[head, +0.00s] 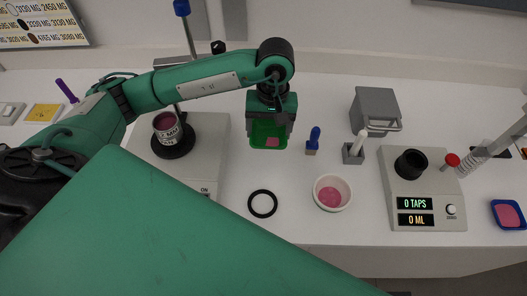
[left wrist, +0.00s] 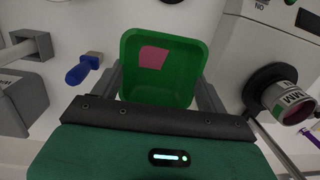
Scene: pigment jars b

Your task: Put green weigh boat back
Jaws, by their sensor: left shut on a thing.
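The green weigh boat (head: 257,136) is a small square tray with a pink patch inside. My left gripper (head: 270,130) is shut on it, with the boat below the palm. In the left wrist view the boat (left wrist: 187,82) sits upright between the two fingers (left wrist: 160,92), its inside facing the camera. I cannot tell how far it is above the table. A blue weigh boat (head: 496,214) with pink contents lies at the far right. My right gripper is not in view.
A blue brush (head: 314,137), black ring (head: 262,213), white bowl (head: 333,206) of pink, pestle holder (head: 353,154) and grey handled box (head: 372,108) stand nearby. A tap counter (head: 428,190) is at right; a jar (head: 166,125) stands on a machine (head: 213,135) at left. White table lies between them.

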